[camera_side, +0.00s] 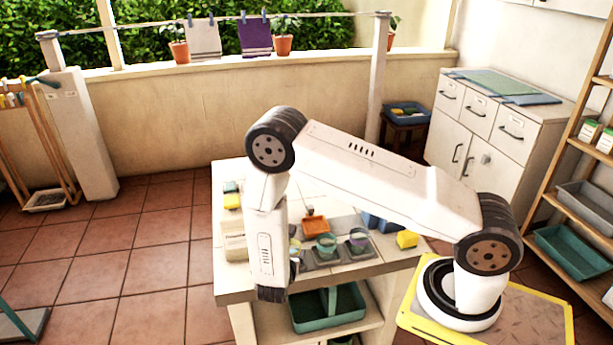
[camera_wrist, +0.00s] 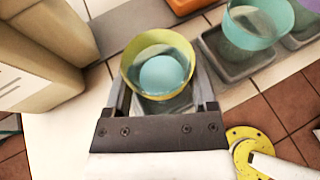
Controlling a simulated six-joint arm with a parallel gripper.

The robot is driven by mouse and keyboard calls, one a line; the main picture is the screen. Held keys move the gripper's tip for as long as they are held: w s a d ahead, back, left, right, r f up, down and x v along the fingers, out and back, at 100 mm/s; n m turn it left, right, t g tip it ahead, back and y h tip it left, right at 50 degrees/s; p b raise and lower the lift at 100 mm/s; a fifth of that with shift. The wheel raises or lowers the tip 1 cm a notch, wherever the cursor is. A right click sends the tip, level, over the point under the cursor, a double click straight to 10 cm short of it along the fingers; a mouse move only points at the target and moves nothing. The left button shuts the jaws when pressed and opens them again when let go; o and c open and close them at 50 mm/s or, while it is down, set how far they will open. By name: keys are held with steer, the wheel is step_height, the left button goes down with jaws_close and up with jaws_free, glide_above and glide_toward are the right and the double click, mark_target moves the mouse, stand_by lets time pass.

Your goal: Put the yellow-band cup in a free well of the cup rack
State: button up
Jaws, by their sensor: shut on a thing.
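The yellow-band cup (camera_wrist: 130,72) is between the two fingers of my gripper (camera_wrist: 160,84) in the wrist view, its open top facing the camera and a teal inside showing. In the side view this cup (camera_side: 294,246) is partly hidden behind my arm, and my gripper (camera_side: 295,266) is mostly hidden too. The grey cup rack (camera_wrist: 238,70) holds a teal cup (camera_wrist: 258,22) in one well and a purple-band cup (camera_side: 358,238) in another. A grey well shows partly beneath the yellow-band cup; I cannot tell whether the cup touches it.
An orange tray (camera_side: 315,226) lies behind the rack. A yellow block (camera_side: 407,239) and a blue container (camera_side: 376,222) stand to the right. A beige box (camera_side: 234,240) stands at the left, close to my gripper. Bare worktop shows at the front left.

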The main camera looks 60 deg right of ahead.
steer(key=shift+f, duration=0.1)
steer(key=o, duration=1.2)
steer(key=shift+c, duration=0.2)
steer(key=v, duration=1.2)
steer(key=s+d+r+m+g+y, duration=0.1)
steer(key=s+r+m+y, duration=0.2)
steer(key=r+m+y, duration=0.3)
steer(key=s+d+r+m+g+y, duration=0.1)
steer(key=r+m+y, duration=0.5)
steer(key=m, duration=1)
step_height(320, 180, up, 2)
steer(key=shift+s+d+r, duration=0.1)
steer(key=shift+s+d, duration=0.35)
steer(key=shift+s, duration=0.65)
